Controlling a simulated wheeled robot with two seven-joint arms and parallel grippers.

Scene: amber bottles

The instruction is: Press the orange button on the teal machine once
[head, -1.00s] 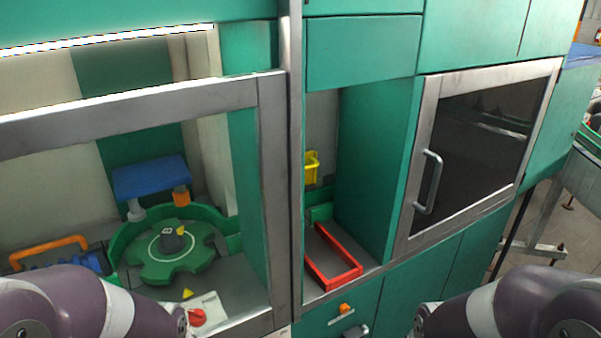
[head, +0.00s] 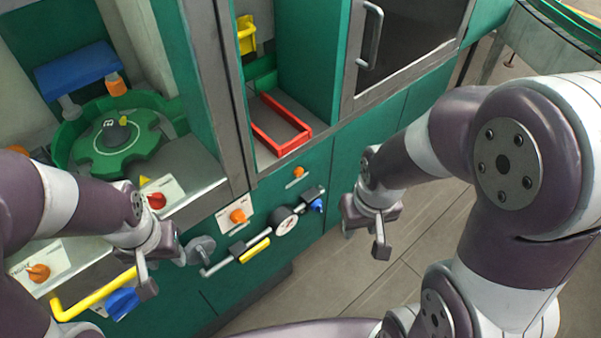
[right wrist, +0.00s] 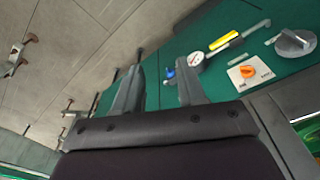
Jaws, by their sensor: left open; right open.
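The teal machine (head: 330,185) has several orange controls on it. One orange knob or button (head: 237,216) sits on a white plate on the front panel and also shows in the right wrist view (right wrist: 247,72). A smaller orange piece (head: 298,172) is on the panel to its upper right. Another orange control (head: 39,272) is on a white plate at lower left. My left gripper (head: 162,270) is open and empty, in front of the panel, left of the middle orange control. My right gripper (head: 366,238) is open and empty, right of the panel and apart from it.
A grey disc knob (head: 200,249), a round gauge (head: 285,222), a blue knob (head: 317,205) and a yellow bar handle (head: 95,298) stick out of the front. A red button (head: 156,201) sits on the ledge. A red frame (head: 306,132) lies in the alcove. Open floor is at right.

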